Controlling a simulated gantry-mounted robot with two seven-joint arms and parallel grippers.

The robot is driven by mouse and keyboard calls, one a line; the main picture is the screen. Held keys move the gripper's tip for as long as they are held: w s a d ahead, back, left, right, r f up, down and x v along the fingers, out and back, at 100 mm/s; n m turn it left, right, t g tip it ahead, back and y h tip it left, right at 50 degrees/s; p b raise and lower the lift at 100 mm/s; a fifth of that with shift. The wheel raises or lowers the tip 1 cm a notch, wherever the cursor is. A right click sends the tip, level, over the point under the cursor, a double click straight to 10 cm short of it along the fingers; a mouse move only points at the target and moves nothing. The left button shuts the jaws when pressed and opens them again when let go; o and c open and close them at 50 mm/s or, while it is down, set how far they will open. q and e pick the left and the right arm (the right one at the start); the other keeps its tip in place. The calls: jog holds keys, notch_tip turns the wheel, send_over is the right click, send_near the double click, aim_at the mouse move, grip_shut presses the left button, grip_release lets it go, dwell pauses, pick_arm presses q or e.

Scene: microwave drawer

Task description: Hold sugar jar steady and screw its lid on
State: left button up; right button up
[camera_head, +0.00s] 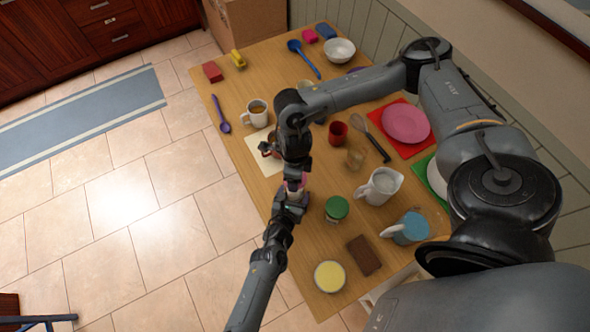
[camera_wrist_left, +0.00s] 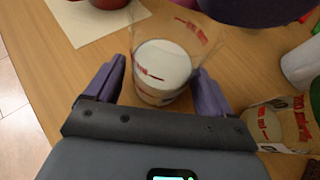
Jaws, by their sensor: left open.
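The sugar jar (camera_wrist_left: 163,67) is clear with red markings and holds white sugar. It stands upright on the table, its top uncovered, between the spread purple fingers of my left gripper (camera_wrist_left: 165,90). In the head view my left gripper (camera_head: 293,198) is at the near end of its arm's reach, by the jar, which is mostly hidden there. My right gripper (camera_head: 299,176) hangs from above, just beyond it. A pink piece, possibly the lid (camera_head: 303,181), shows beneath it; its fingers are hidden. A dark purple rounded thing (camera_wrist_left: 255,8) hangs over the jar's far right side in the wrist view.
Right of the jar on the table (camera_head: 240,82) are a green-topped jar (camera_head: 337,208), a white pitcher (camera_head: 380,186), a blue-filled pitcher (camera_head: 410,228) and a brown block (camera_head: 364,255). A yellow-topped container (camera_head: 330,276) stands nearer. A mug (camera_head: 256,112) stands further back.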

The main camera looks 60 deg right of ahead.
pick_arm(q)
jog(key=shift+d+f, duration=0.2)
jog(key=shift+d, duration=0.05)
jog(key=c, duration=0.6)
dwell(0.9)
